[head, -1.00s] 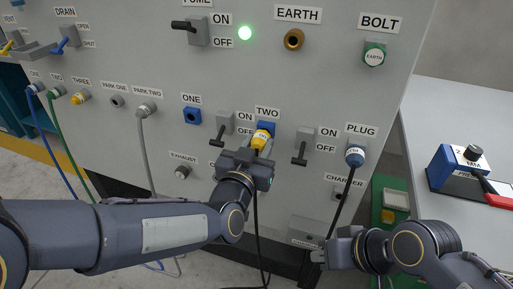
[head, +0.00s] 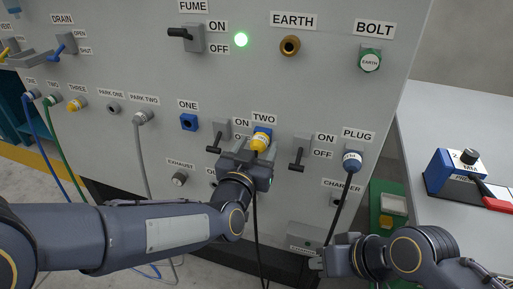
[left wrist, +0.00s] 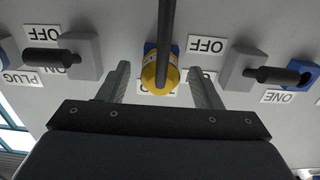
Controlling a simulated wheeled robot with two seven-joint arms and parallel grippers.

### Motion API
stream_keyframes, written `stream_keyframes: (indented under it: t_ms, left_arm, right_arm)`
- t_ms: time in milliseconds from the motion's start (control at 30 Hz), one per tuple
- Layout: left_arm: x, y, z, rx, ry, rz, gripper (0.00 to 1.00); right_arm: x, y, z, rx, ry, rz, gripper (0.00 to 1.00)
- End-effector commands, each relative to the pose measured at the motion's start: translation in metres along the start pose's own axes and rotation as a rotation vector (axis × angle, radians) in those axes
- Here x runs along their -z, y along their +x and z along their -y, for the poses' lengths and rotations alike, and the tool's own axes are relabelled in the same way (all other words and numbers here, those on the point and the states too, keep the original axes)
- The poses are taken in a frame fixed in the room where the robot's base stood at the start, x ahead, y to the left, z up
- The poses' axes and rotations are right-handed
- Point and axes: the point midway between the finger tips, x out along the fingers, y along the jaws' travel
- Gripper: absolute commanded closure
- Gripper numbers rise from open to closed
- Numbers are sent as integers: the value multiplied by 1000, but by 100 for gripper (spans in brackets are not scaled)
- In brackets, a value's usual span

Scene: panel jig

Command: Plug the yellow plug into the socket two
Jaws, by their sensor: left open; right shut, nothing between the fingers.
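The yellow plug (head: 260,143) sits at the blue socket two (head: 263,131), under the TWO label, with its dark cable hanging down. My left gripper (head: 252,158) is open just below and in front of it. In the left wrist view the yellow plug (left wrist: 160,76) lies between the two spread fingers (left wrist: 160,88), with a gap on each side, and the blue socket (left wrist: 150,48) shows behind it. How deep the plug sits is hard to see. My right gripper (head: 318,262) is shut and empty at the lower right, in front of the panel.
Switches with dark levers stand left (head: 215,142) and right (head: 297,155) of socket two. Blue socket one (head: 189,122) is empty. A blue-and-white plug (head: 352,162) with a black cable sits under PLUG. A side table (head: 440,120) stands at right.

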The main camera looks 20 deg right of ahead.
Motion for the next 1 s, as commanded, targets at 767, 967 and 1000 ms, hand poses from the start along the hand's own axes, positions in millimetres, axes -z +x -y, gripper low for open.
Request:
stream_keyframes:
  t_ms: [767,967,1000]
  left_arm:
    - [0,-78,0,-1,0,0,41]
    - [0,-78,0,0,0,0,41]
    - [0,-78,0,0,0,0,41]
  right_arm:
    - [2,-3,1,0,0,0,100]
    - [2,-3,1,0,0,0,100]
    - [2,-3,1,0,0,0,100]
